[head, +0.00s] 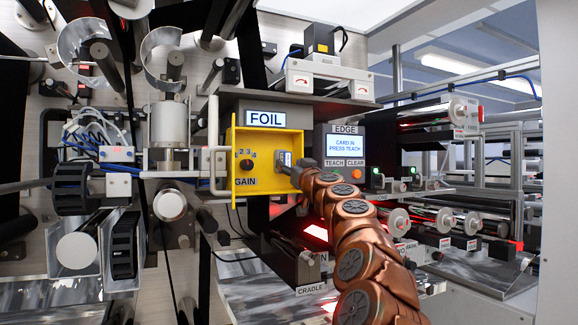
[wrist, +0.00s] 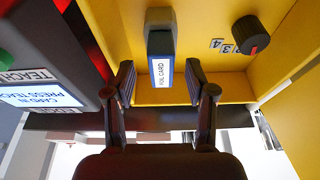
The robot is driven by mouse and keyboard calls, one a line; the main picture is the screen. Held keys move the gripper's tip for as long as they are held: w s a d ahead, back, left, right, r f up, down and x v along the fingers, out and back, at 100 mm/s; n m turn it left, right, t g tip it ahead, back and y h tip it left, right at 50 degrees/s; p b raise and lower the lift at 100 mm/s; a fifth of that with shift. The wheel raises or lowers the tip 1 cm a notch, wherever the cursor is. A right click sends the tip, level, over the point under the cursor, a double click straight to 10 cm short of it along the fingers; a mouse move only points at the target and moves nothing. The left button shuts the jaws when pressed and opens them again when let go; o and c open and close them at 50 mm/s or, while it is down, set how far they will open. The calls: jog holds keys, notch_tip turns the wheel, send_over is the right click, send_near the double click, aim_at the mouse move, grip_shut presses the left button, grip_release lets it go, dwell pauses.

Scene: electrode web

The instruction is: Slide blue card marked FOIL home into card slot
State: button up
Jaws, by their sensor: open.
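The card (wrist: 162,72) is in the wrist view with a white label reading FOIL CARD and blue edges. It sticks out from a dark slot housing (wrist: 160,25) on the yellow panel. In the head view the card (head: 285,158) shows at the right of the yellow box marked FOIL. How deep it sits I cannot tell. My gripper (wrist: 160,78) is open, with one finger on each side of the card's outer end and a gap visible on both sides. In the head view my gripper (head: 290,171) is small and partly hides the slot area.
A GAIN knob (head: 246,165) is on the yellow box (head: 265,187). The EDGE unit (head: 345,128) stands close on the right; its screen reads CARD IN PRESS TEACH, with TEACH and CLEAR buttons below. A metal handle (head: 213,145) is left of the box.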

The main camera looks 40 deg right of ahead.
jog(key=v, duration=1)
jog(key=shift+s, duration=0.15)
dwell(0.4)
dwell(0.7)
jog(key=shift+a, duration=0.1)
